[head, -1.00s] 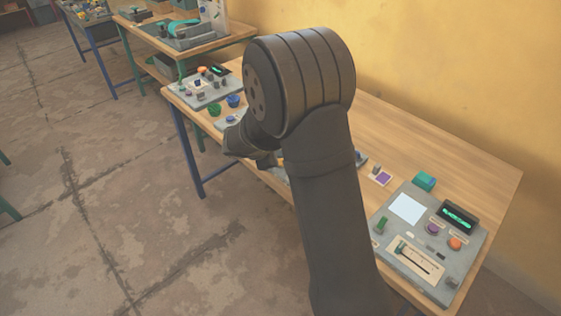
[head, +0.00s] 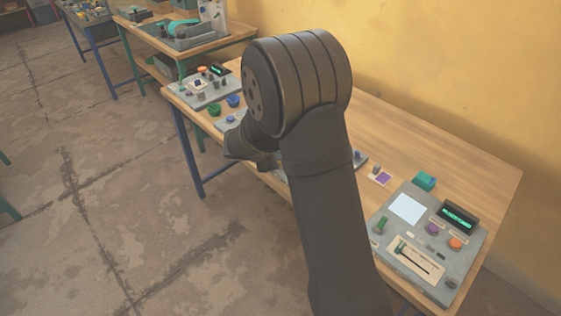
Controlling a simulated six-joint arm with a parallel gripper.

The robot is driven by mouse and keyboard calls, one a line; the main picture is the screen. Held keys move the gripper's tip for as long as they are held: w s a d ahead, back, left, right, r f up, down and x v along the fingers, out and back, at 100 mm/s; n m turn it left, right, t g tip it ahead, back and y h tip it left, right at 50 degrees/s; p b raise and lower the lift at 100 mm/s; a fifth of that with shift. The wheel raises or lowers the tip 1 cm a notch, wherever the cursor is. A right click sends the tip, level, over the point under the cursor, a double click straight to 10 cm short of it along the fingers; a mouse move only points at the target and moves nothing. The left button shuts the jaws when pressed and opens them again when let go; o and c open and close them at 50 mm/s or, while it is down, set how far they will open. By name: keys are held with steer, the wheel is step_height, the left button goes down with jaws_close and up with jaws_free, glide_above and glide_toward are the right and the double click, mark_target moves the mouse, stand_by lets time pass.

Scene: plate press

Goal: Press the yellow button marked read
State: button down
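No yellow button shows in the head view, and I cannot read any marking "read". My own arm covers the middle of the bench, and the panel behind it is mostly hidden. Part of my wrist shows left of the arm's upper joint. My gripper's fingers are hidden, so I cannot see whether they are open or touch anything.
The right panel (head: 387,262) carries a purple button (head: 432,229), an orange button (head: 455,243), a slider and a lit display (head: 457,216). A teal block (head: 425,180) stands behind it. A left panel (head: 184,97) stands at the far end. The bench's back strip is clear.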

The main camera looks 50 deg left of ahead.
steer(key=shift+f, duration=0.4)
steer(key=shift+r, duration=0.1)
stand_by(0.5)
steer(key=shift+r, duration=0.75)
steer(key=shift+r, duration=2.5)
steer(key=shift+r, duration=1.9)
steer(key=shift+f, duration=0.1)
